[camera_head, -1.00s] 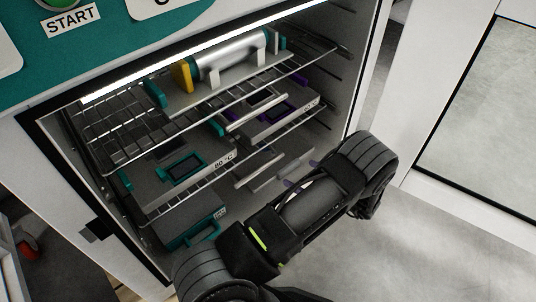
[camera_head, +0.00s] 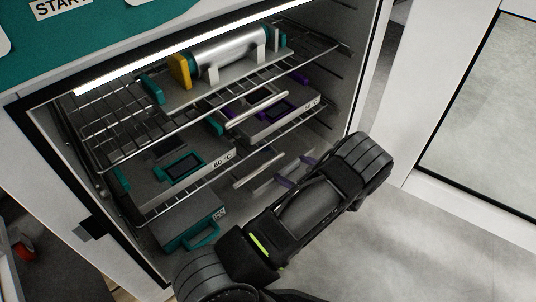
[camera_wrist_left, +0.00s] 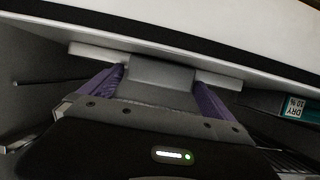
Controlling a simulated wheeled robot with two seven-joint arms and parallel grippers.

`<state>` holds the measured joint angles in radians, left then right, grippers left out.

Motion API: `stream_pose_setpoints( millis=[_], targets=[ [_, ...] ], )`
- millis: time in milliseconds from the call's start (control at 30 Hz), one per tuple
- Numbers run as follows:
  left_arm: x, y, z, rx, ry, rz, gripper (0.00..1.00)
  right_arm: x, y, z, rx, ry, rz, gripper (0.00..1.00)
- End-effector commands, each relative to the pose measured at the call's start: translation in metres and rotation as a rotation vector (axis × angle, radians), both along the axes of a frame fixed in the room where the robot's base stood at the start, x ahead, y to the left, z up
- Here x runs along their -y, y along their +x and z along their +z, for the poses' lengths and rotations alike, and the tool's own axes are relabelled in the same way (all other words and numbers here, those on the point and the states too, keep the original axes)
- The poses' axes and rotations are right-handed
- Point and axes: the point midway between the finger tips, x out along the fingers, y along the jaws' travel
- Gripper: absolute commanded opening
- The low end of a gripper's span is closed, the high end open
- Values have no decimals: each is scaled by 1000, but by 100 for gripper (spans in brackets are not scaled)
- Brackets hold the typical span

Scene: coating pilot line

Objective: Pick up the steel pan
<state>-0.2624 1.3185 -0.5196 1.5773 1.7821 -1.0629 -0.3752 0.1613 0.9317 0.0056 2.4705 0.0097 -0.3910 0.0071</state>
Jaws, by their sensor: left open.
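A pale grey, bar-like front edge, which I take to be the steel pan (camera_head: 258,170), shows low in the open cabinet; the rest of it is in shadow. My left gripper (camera_head: 291,169) is in front of it, its purple fingers open and pointing into the cabinet. In the left wrist view, the gripper (camera_wrist_left: 161,78) has its fingers on either side of a grey block-like tab (camera_wrist_left: 160,74) in front of a pale plate edge. I cannot tell whether the fingers touch it. My right gripper is not in view.
A wire shelf (camera_head: 110,134) above carries a steel cylinder (camera_head: 230,52) on a stand. Trays with teal (camera_head: 184,167) and purple (camera_head: 282,109) frames sit below it. A teal-handled box (camera_head: 190,222) stands lower left. The floor (camera_head: 420,235) to the right is clear.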

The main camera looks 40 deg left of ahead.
Motion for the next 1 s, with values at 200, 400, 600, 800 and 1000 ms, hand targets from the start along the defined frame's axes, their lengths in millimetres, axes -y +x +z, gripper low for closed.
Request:
stream_pose_setpoints(
  millis=[200, 400, 600, 800, 1000],
  targets=[
    [0, 0, 0, 0, 0, 0, 96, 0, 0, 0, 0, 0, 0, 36],
    [0, 0, 0, 0, 0, 0, 80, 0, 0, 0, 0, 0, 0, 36],
    [0, 0, 0, 0, 0, 0, 63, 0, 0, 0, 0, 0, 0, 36],
    [0, 0, 0, 0, 0, 0, 47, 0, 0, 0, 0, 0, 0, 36],
    [0, 0, 1, 1, 2, 0, 32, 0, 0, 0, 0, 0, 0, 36]
  ],
)
